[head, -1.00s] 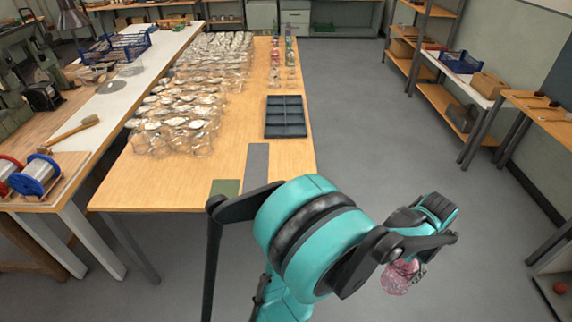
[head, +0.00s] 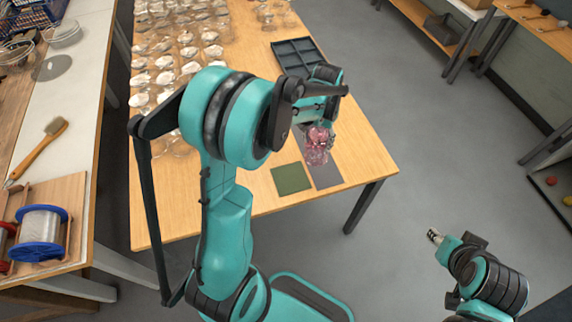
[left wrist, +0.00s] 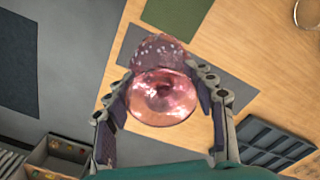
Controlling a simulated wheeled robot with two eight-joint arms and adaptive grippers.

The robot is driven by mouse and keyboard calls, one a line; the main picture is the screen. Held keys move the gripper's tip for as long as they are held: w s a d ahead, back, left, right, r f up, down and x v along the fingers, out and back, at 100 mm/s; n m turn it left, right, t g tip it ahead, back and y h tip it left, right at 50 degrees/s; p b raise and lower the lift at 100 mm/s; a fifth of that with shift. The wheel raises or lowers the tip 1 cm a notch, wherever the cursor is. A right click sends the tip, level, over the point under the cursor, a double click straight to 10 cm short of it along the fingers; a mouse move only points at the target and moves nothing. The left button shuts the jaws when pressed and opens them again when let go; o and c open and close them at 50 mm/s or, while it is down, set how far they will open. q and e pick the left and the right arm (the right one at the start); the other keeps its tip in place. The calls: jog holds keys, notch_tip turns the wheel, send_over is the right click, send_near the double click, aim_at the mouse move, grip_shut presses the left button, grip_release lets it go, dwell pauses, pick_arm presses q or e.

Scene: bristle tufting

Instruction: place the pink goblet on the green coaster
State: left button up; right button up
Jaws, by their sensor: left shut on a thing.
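The pink goblet (head: 318,148) is clear pink glass and is held by my left gripper (head: 326,128). In the left wrist view the goblet (left wrist: 163,95) sits between the two fingers, its round end facing the camera. In the head view it appears over the grey strip, up and right of the green coaster (head: 291,178). The coaster is a flat, bare green square near the table's front edge. A green patch also shows at the top of the left wrist view (left wrist: 176,14). My right gripper (head: 434,236) is off to the right, away from the table, too small to judge.
The grey strip (head: 326,177) lies just right of the coaster on the wooden table (head: 368,155). A dark compartment tray (head: 298,56) lies farther back. Many clear glasses (head: 190,52) crowd the table's back left. The front right of the table is clear.

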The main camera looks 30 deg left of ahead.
pick_arm(q)
jog(key=shift+s+a+f+b, duration=0.6)
jog(key=shift+s+a+f, duration=0.45)
jog(key=shift+f, duration=0.55)
jog(key=shift+s+a+f+b, duration=0.55)
jog(key=shift+s+a+f, duration=0.3)
jog(key=shift+s+f, duration=0.55)
jog(key=shift+s+a+f+b, duration=0.6)
jog(key=shift+s+a+f, duration=0.35)
jog(key=shift+f, duration=0.85)
jog(key=o, duration=1.2)
jog(key=shift+f, duration=0.1)
jog(key=shift+o, duration=0.2)
